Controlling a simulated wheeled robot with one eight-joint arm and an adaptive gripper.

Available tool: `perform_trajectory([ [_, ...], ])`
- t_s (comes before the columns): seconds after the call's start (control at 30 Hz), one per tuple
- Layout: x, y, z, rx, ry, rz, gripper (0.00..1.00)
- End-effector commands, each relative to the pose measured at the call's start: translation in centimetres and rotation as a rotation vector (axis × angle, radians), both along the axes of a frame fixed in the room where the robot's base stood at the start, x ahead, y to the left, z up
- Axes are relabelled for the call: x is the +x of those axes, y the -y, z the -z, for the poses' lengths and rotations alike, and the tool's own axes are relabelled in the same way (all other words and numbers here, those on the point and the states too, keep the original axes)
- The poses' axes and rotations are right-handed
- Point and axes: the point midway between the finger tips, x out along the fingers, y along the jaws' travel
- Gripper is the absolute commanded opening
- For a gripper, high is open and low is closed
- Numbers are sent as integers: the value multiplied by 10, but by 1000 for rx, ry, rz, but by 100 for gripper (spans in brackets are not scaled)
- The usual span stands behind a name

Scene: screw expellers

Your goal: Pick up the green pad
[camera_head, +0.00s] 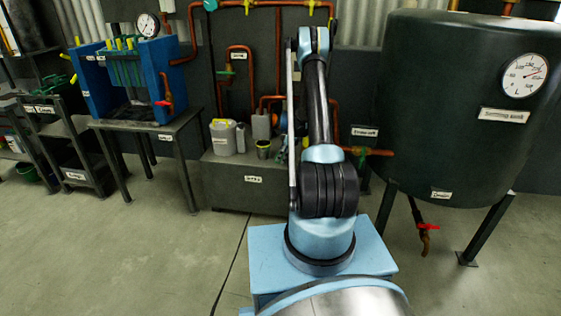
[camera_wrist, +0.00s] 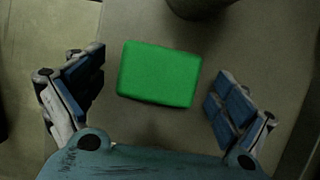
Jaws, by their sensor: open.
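The green pad (camera_wrist: 159,73) is a bright green, roughly rectangular block with rounded corners, lying on a flat grey-brown surface (camera_wrist: 125,25) in the wrist view. My gripper (camera_wrist: 156,97) is open, with one blue-padded finger to the left of the pad and one to the right. There is a gap between the pad and each finger, and nothing is held. Whether the fingers are level with the pad or above it, I cannot tell. In the head view, my arm reaches away over the low grey bench, and I cannot make out the pad or the gripper there.
A dark round object (camera_wrist: 198,6) stands just beyond the pad. The low bench (camera_head: 245,180) holds a whitish jug (camera_head: 223,138) and a small can (camera_head: 263,149). A large dark tank (camera_head: 450,110) stands at right, a blue press (camera_head: 157,75) at left. Copper pipes run behind.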

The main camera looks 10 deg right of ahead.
Motion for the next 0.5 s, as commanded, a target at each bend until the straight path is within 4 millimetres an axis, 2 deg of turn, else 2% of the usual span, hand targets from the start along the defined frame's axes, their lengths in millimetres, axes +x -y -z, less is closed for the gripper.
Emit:
perform_trajectory([
  [0.23,0,-1,2,0,0,0,92],
  [0.4,0,-1,1,0,0,0,53],
  [0.43,0,-1,1,0,0,0,50],
  [0.5,0,-1,1,0,0,-1,50],
])
